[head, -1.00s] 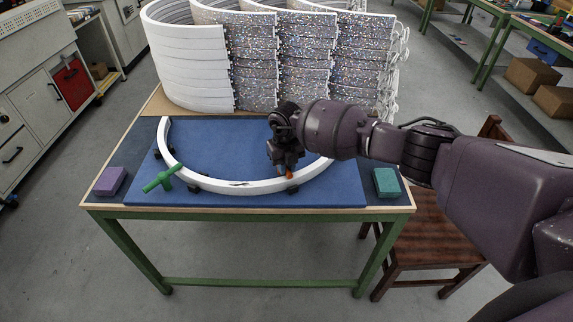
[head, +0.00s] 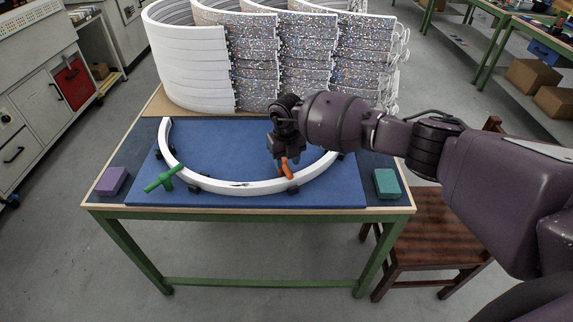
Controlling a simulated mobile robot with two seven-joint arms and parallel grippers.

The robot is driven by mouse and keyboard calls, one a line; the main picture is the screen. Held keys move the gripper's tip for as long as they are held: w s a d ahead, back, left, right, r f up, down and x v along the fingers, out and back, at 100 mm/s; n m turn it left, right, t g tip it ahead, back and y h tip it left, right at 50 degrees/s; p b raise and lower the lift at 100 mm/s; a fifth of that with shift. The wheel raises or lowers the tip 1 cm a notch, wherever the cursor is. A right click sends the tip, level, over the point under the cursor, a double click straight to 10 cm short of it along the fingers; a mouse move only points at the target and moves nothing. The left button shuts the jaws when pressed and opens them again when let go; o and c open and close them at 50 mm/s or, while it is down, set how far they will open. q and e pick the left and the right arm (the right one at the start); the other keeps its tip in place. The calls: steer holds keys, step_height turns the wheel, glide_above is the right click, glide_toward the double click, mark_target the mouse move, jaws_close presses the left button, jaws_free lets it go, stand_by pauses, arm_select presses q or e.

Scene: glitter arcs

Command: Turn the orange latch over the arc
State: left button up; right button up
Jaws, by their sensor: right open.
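The white arc (head: 238,187) lies on the blue mat (head: 230,154) on the table, curving toward the front. The orange latch (head: 287,168) sits by the arc's inner side, right of the middle, just under my right gripper. Part of the latch is hidden behind the gripper, and I cannot tell whether it reaches over the arc. My right gripper (head: 284,157) points down with its jaws open at the latch; whether they touch it is unclear. A green latch (head: 164,179) lies across the arc at the left. My left gripper is not in view.
Stacks of white and glittery arcs (head: 255,62) stand at the table's back. A purple block (head: 112,181) lies at the left edge and a teal block (head: 387,183) at the right. A wooden chair (head: 430,225) stands at the right. The mat's middle is clear.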

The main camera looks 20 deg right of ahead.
step_height(320, 180, up, 8)
stand_by(0.4)
stand_by(0.3)
